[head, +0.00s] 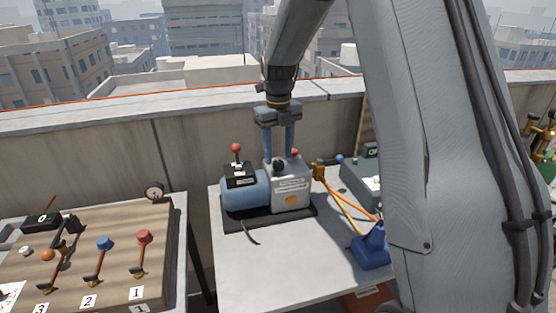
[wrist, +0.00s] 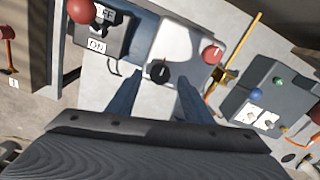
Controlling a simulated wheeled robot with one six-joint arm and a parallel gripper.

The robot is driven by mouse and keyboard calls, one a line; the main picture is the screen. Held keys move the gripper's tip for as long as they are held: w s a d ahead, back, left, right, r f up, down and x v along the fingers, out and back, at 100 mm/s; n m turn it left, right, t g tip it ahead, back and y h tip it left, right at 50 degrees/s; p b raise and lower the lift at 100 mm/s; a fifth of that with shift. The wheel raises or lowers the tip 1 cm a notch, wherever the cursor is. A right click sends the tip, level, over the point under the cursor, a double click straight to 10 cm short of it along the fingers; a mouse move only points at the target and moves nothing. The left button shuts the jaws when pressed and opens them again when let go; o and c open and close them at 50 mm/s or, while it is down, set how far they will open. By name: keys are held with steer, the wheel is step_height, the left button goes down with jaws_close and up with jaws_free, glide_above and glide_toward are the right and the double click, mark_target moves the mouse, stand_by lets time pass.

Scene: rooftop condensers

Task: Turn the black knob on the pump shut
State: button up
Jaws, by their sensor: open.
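The pump (head: 288,188) stands on a black base on the grey table, with a blue motor body (head: 245,190) on its left. The black knob (head: 279,167) is on top of its grey block; it also shows in the wrist view (wrist: 158,71) with a light mark on it. A red knob (head: 294,153) sits on the same block, to the right of the black knob in the wrist view. My gripper (head: 284,153) points down over the block. Its fingers (wrist: 158,82) are apart, one on each side of the black knob in the wrist view. I cannot tell whether they touch it.
A red-topped switch lever (head: 237,150) with an ON label rises from the motor. A valve board (head: 100,250) stands left. The table front (head: 270,275) is clear.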

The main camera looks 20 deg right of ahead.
mark_target(279, 164)
step_height(279, 164, up, 5)
steer(key=shift+r+b, duration=0.1)
steer(key=shift+b, duration=0.5)
steer(key=shift+s+f+n, duration=0.2)
steer(key=shift+s+n, duration=0.25)
steer(key=shift+n, duration=0.25)
steer(key=s+f+n, duration=0.5)
steer(key=s+n, duration=0.7)
steer(key=n, duration=0.4)
steer(key=s+f+n+t+b, duration=0.1)
steer(key=s+f+n, duration=0.4)
steer(key=s+n, duration=0.7)
steer(key=n, duration=0.3)
steer(key=shift+s+a+n, duration=0.2)
steer(key=shift+s+n, duration=0.1)
steer(key=shift+n, duration=0.1)
